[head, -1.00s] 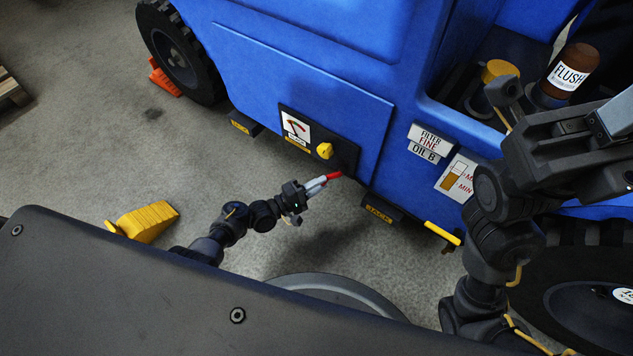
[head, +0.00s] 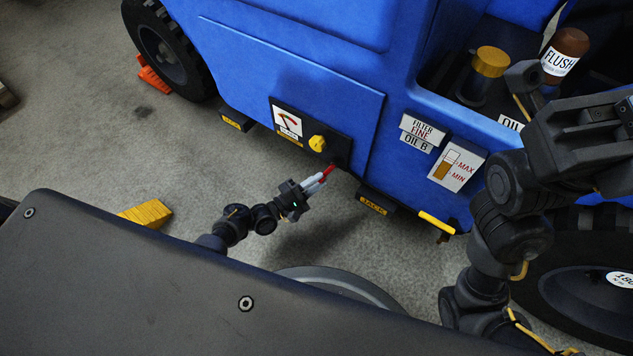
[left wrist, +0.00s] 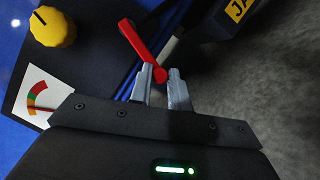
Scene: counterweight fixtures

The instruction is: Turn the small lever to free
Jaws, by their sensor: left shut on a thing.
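The small red lever (head: 329,170) sits at the lower right end of the dark panel (head: 338,149) on the blue vehicle's side. It also shows in the left wrist view (left wrist: 139,45), running from the panel down to a rounded end between my fingertips. My left gripper (head: 315,181) is shut on that rounded end, its grey fingers (left wrist: 161,82) on either side. No label for the lever's positions is readable. My right arm (head: 510,205) rises on the right, and its gripper does not show.
A yellow knob (head: 317,143) and a gauge (head: 287,122) are on the same panel. A yellow-tipped bar (head: 437,222) juts out to the right. A JACK bracket (head: 374,205) is below. A yellow wedge (head: 148,213) lies on the floor at left.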

